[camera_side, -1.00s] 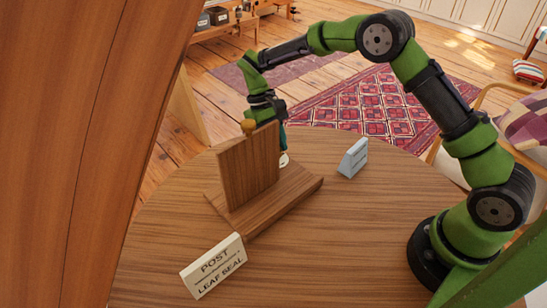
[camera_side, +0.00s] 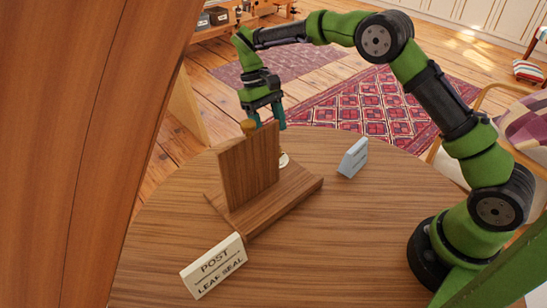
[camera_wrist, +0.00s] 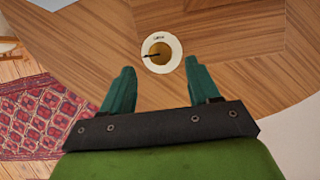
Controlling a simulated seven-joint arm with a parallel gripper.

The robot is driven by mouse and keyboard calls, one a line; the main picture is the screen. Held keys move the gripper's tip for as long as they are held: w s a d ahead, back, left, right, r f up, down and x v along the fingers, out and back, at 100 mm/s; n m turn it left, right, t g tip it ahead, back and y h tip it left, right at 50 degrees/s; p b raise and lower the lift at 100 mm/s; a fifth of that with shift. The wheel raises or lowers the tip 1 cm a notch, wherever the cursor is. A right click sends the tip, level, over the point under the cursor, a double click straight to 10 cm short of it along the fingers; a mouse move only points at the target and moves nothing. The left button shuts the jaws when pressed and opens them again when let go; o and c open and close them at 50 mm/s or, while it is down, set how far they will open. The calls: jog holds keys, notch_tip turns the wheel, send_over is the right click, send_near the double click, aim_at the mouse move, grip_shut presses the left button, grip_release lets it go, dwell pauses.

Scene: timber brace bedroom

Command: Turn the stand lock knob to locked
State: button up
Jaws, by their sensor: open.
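A wooden stand (camera_side: 250,172) with an upright panel on a flat base stands on the round table. In the wrist view, a brass knob (camera_wrist: 160,54) sits in a white round dial (camera_wrist: 174,65); a dark pointer line on it points left, and the small print above it is too small to read. In the side view only the white edge of the dial (camera_side: 284,160) shows behind the panel. My gripper (camera_side: 267,126) is open and empty above and behind the panel. In the wrist view its teal fingers (camera_wrist: 158,76) are apart, short of the knob.
A white block (camera_side: 213,266) lettered "POST LEAF SEAL" lies at the front, and a pale blue block (camera_side: 354,158) stands to the right. The table (camera_side: 350,230) is otherwise clear. A large wooden surface (camera_side: 70,130) fills the left.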

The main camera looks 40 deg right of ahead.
jog(key=v, duration=0.6)
jog(key=shift+w+r, duration=0.2)
jog(key=shift+r, duration=0.15)
jog(key=s+d+r+m+t, duration=0.1)
jog(key=s+r+t, duration=0.2)
jog(key=s, duration=0.5)
jog(key=s+d+r+m+t+y, duration=0.1)
jog(key=s+d+r+t, duration=0.1)
jog(key=s, duration=0.7)
jog(key=s+d+r+m+t+y, duration=0.1)
jog(key=s+r+t, duration=0.3)
jog(key=s, duration=0.5)
jog(key=t, duration=0.2)
jog(key=shift+s+d+r+m+t, duration=0.2)
jog(key=shift+s+m+t, duration=0.1)
jog(key=shift+m, duration=0.1)
